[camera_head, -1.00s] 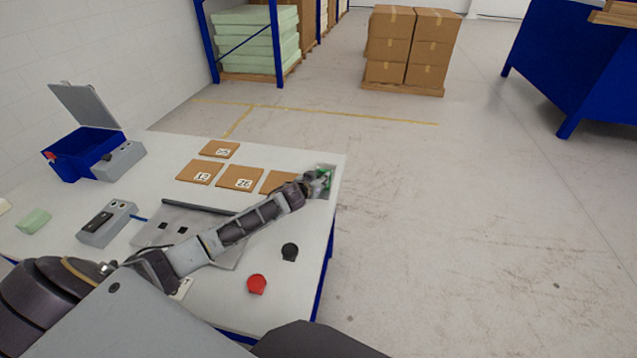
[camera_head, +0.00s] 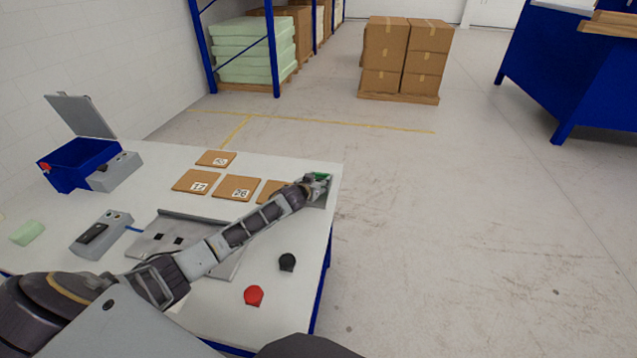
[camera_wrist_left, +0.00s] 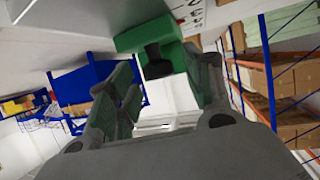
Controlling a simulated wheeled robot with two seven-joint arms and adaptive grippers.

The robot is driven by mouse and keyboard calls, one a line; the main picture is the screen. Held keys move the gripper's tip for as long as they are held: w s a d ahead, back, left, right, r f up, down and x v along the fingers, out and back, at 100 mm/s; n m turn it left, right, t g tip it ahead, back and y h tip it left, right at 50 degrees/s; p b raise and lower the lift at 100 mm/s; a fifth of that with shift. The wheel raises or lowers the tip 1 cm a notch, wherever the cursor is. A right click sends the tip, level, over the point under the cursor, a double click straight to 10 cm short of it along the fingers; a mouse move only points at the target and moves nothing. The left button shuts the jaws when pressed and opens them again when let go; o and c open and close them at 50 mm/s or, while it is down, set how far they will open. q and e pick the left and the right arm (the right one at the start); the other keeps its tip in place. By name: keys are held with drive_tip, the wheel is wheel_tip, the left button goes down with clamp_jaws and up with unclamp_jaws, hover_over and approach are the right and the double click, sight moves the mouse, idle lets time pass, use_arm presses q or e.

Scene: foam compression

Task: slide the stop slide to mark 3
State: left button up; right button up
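The green stop slide (camera_wrist_left: 150,38) with a black knob (camera_wrist_left: 158,58) shows in the left wrist view, beside a pale surface with small dark markings (camera_wrist_left: 192,14). I cannot read which mark the slide is at. In the head view a small bit of green (camera_head: 321,176) shows at the table's far right corner, mostly hidden by my left gripper (camera_head: 313,186). In the left wrist view my left gripper (camera_wrist_left: 166,88) is open, its two fingers apart, with the knob beyond the gap between them. I cannot tell if they touch it. My right gripper is not in view.
The white table (camera_head: 215,305) holds several brown numbered pads (camera_head: 234,188), a grey plate (camera_head: 165,238), a grey control box (camera_head: 100,233) and a blue open-lidded bin (camera_head: 72,165). A black button (camera_head: 287,262) and a red button (camera_head: 254,295) lie near its right edge.

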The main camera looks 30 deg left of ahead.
use_arm(q)
drive_tip(key=shift+s, duration=0.15)
drive_tip(key=v, duration=1.1)
drive_tip(key=shift+s+r, duration=0.25)
idle(0.7)
idle(0.4)
